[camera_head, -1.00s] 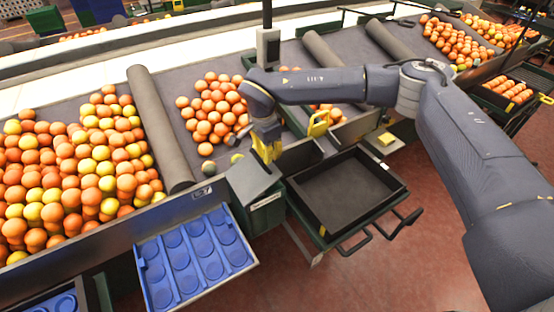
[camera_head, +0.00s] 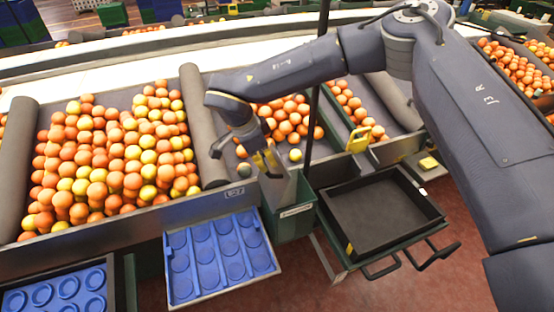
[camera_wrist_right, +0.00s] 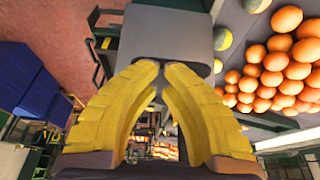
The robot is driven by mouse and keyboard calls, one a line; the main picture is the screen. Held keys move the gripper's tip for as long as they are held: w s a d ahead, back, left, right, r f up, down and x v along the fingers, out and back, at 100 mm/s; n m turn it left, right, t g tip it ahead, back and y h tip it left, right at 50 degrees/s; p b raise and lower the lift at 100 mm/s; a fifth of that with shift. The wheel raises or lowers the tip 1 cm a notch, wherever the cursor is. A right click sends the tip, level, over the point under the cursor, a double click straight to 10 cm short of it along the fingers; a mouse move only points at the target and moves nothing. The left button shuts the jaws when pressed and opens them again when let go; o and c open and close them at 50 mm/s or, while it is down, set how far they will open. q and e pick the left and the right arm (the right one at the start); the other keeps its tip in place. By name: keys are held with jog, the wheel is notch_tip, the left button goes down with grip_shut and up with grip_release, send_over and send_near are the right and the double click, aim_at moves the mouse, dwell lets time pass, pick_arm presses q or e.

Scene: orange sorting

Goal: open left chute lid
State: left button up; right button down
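The left chute lid (camera_head: 281,188) is a grey plate on the green chute bin (camera_head: 290,222), right of the blue tray. It stands tilted up, and the bin's green front and rim show below it. My right gripper (camera_head: 270,170) is at the lid's upper part, its yellow fingers pointing down. In the right wrist view the yellow fingertips (camera_wrist_right: 162,68) are almost together, overlapping the grey lid plate (camera_wrist_right: 170,35). I see no clear grip on the lid's edge; contact is hard to tell. My left gripper is not in view.
A blue tray with round pockets (camera_head: 222,262) hangs left of the bin. An empty black crate (camera_head: 376,252) on a green stand is to the right. Oranges (camera_head: 110,150) lie on the belt behind, between grey rollers (camera_head: 200,115). A dark post (camera_head: 318,90) rises behind the lid.

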jog(key=shift+s+a, duration=0.2)
jog(key=shift+a, duration=0.55)
jog(key=shift+s+a, duration=0.2)
jog(key=shift+a, duration=0.55)
dwell(0.3)
